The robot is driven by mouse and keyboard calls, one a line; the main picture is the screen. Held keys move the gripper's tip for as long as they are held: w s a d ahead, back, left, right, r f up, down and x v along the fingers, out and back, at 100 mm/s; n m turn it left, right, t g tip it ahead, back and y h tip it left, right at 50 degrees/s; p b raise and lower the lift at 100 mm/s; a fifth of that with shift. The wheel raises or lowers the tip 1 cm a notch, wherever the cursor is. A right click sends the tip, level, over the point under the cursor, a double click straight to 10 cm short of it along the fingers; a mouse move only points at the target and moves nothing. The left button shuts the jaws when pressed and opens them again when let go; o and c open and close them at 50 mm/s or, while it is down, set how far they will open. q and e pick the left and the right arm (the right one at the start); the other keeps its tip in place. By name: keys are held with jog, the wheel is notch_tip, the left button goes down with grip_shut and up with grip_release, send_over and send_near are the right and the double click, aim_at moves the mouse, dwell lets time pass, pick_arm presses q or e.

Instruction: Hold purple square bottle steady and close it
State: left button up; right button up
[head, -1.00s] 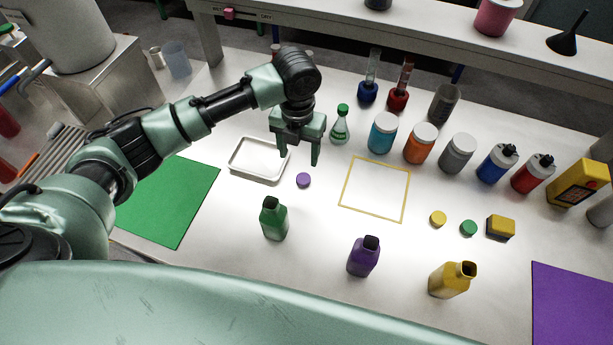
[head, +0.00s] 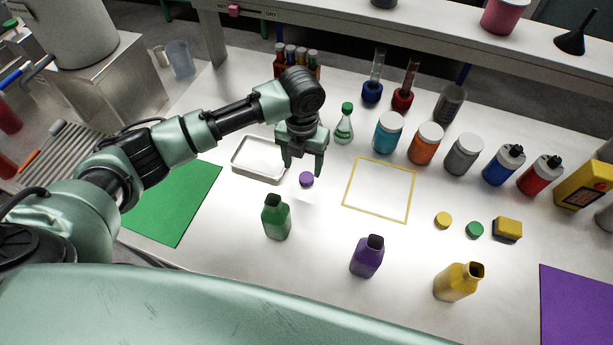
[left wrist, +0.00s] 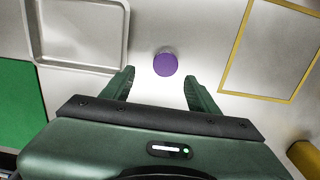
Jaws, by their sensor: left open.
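The purple square bottle (head: 367,257) stands upright and uncapped near the front middle of the table. A round purple cap (head: 306,179) lies on the table between the metal tray and the yellow-framed area. My left gripper (head: 303,170) is open and empty, above and close to the purple cap. In the left wrist view the purple cap (left wrist: 165,64) lies just ahead of the gap between my open fingers (left wrist: 160,85). My right gripper is not in view.
A green bottle (head: 276,217) and a yellow bottle (head: 459,281) stand open on either side of the purple one. A metal tray (head: 236,168) lies left of the gripper. Yellow (head: 443,219) and green (head: 475,230) caps lie to the right. Several jars line the back.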

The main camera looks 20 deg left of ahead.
aim_at(306, 177)
pick_arm(q)
jog(key=shift+d+f, duration=0.15)
jog(key=shift+f, duration=0.2)
jog(key=f, duration=0.1)
jog(key=f+p, duration=0.1)
jog(key=f, duration=0.2)
jog(key=shift+w+d+f, duration=0.25)
jog(key=shift+w, duration=0.05)
grip_shut()
